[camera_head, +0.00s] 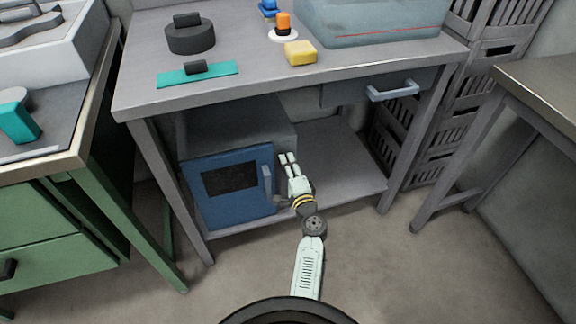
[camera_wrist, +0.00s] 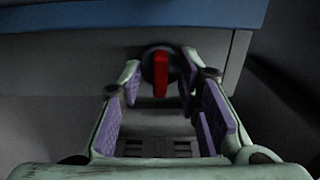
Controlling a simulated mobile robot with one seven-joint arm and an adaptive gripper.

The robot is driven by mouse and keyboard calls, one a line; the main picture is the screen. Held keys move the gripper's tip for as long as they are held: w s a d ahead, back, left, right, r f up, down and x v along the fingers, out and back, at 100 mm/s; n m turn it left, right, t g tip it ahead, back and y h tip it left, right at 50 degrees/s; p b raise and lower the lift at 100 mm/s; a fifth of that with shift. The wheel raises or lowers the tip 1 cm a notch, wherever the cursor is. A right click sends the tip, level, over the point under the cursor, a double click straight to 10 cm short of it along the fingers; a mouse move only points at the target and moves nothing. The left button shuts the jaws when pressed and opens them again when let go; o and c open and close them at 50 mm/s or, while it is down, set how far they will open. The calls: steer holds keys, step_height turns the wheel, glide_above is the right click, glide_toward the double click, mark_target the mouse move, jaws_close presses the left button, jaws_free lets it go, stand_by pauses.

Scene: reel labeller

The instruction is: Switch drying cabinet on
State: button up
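The drying cabinet (camera_head: 228,190) looks like a grey box with a blue door, a dark window and an upright handle (camera_head: 267,184). It stands on the lower shelf of the bench, and its door looks shut. My gripper (camera_head: 288,160) is beside the cabinet's right side, just right of the handle. In the wrist view a red switch knob (camera_wrist: 160,75) on a dark round base sits on a grey panel (camera_wrist: 70,66) below a blue edge. My gripper (camera_wrist: 160,82) is open there, its purple-padded fingers on either side of the knob. The head view does not show the knob.
The bench top (camera_head: 250,72) is above my gripper, with a drawer handle (camera_head: 393,91) at its front. The lower shelf (camera_head: 340,165) is clear right of the cabinet. Bench legs stand at both sides. Grey crates (camera_head: 440,130) are stacked behind, to the right.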

steer(key=shift+c, duration=0.2)
jaws_close()
steer(key=shift+m, duration=0.4)
steer(key=m+p, duration=0.5)
steer(key=m, duration=1.2)
steer(key=shift+p, duration=0.4)
stand_by(0.5)
